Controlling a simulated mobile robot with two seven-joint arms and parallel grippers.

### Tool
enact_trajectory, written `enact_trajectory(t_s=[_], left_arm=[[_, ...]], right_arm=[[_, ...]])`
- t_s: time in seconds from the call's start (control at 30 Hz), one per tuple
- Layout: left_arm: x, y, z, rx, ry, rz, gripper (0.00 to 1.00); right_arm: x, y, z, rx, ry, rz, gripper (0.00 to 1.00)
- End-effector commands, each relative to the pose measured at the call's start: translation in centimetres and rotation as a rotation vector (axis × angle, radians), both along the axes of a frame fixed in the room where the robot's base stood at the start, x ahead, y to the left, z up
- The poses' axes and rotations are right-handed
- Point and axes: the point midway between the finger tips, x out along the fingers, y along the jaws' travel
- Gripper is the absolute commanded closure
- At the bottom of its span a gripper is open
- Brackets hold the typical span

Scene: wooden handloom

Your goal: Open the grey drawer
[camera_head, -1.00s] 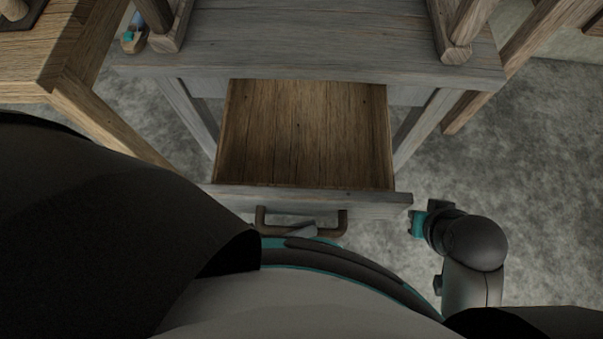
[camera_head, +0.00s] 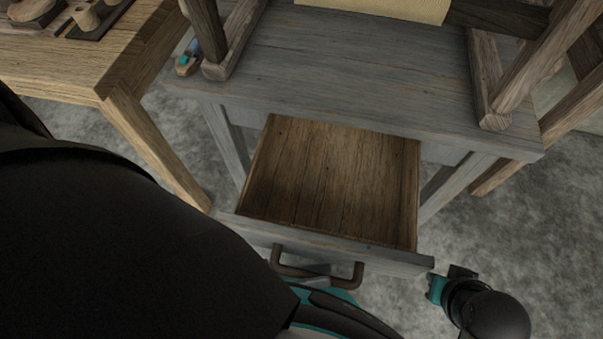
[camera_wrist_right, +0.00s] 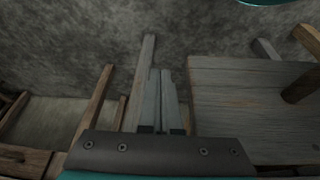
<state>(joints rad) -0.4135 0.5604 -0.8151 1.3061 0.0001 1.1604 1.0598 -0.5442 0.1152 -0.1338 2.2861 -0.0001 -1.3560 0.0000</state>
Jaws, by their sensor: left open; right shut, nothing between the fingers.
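The grey drawer (camera_head: 345,246) is pulled out from under the grey table (camera_head: 370,75), and its bare brown wooden inside (camera_head: 330,185) shows empty. Its dark bar handle (camera_head: 298,271) is on the front panel. My left gripper (camera_head: 318,272) is at the handle, with a grey finger showing beside the bar; my own arm hides much of it. It is open, and I cannot tell whether it touches the handle. In the right wrist view my right gripper (camera_wrist_right: 161,75) is shut and empty, away from the drawer.
A wooden table (camera_head: 130,60) stands at the left, with dark trays on it. A small teal-and-wood item (camera_head: 187,60) lies on the grey table's left corner. Loom posts (camera_head: 485,80) rise from the grey table. Grey floor (camera_head: 520,230) is clear at the right.

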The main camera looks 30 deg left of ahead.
Motion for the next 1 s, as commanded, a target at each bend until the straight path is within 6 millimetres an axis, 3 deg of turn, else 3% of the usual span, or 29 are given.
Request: enact_trajectory(t_s=[0.37, 0.7, 1.0], left_arm=[[-0.4, 0.6, -0.2, 0.001, 0.001, 0.0, 0.48], [-4.4, 6.3, -1.9, 0.005, 0.005, 0.0, 0.48], [-7.7, 11.0, -3.1, 0.003, 0.002, 0.0, 0.48]], right_arm=[[0.0, 0.0, 0.0, 0.0, 0.0, 0.0, 1.0], [-0.1, 0.0, -0.2, 0.0, 0.002, 0.0, 1.0], [0.0, 0.0, 2.6, 0.007, -0.043, 0.001, 1.0]])
